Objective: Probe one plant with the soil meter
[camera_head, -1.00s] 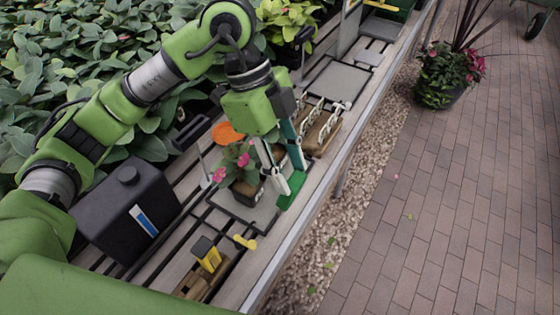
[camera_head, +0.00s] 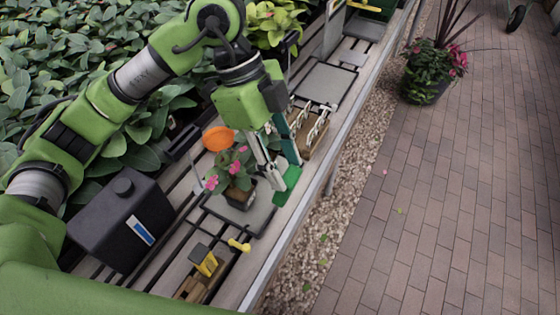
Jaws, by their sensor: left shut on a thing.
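My left gripper (camera_head: 279,172) hangs over the slatted bench, fingers pointing down. It is shut on a slim green thing (camera_head: 287,186) at its fingertips; I cannot tell whether this is the soil meter. A small potted plant (camera_head: 240,182) with pink flowers stands in a dark pot just left of the fingers. The gripper is beside the plant and partly hides its right side. A yellow and black tool (camera_head: 206,264) stands in a wooden holder (camera_head: 191,288) at the near end of the bench. My right gripper is not in view.
A black box (camera_head: 121,221) with a blue and white label stands left of the plant. An orange disc (camera_head: 218,138) is behind the plant. A wooden rack (camera_head: 314,139) with white hooks stands beyond the gripper. A grey pad (camera_head: 326,84) farther back is bare.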

